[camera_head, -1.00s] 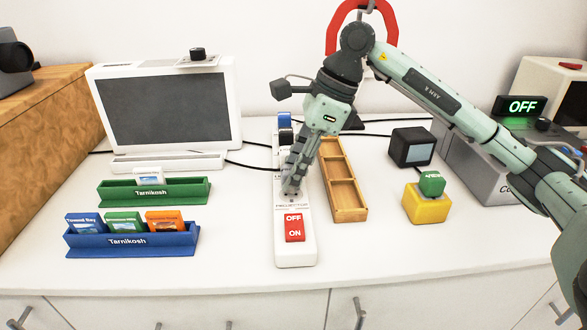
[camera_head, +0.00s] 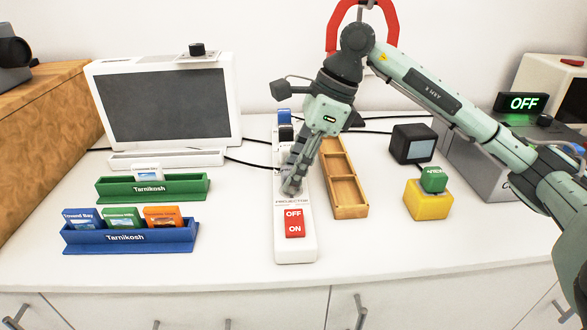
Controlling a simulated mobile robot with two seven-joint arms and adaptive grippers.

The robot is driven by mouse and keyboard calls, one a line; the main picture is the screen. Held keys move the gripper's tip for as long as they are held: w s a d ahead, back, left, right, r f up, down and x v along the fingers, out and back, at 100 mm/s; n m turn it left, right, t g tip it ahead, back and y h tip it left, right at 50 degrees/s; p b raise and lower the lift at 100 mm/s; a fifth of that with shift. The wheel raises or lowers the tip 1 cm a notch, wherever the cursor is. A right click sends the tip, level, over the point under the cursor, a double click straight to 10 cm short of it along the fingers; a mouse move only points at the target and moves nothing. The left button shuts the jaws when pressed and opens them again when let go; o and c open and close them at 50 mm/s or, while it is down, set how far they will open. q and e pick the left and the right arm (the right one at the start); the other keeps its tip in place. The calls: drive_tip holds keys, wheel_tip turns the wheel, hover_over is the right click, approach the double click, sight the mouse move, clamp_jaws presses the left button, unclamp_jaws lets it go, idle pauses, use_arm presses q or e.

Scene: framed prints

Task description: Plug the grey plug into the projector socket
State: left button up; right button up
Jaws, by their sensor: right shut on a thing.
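A white power strip (camera_head: 296,252) lies lengthwise on the counter, with a red OFF/ON switch (camera_head: 294,223) at its near end. A small "PROJECTOR" label is printed just above the switch. My right gripper (camera_head: 291,188) points down onto the strip just beyond this label, its fingers close together. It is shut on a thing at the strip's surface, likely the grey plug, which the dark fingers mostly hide. The projector socket is hidden under the fingertips, so I cannot tell how deep the plug sits. My left gripper is not in view.
A blue plug (camera_head: 284,117) and a black plug (camera_head: 286,133) stand at the strip's far end. A wooden tray (camera_head: 349,212) lies close on the right. A yellow block (camera_head: 428,205) is farther right. Green (camera_head: 190,188) and blue (camera_head: 180,238) card holders stand left.

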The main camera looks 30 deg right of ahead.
drive_tip(key=o, duration=1.1)
drive_tip(key=shift+o, duration=0.2)
drive_tip(key=v, duration=1.2)
drive_tip(key=shift+f, duration=0.1)
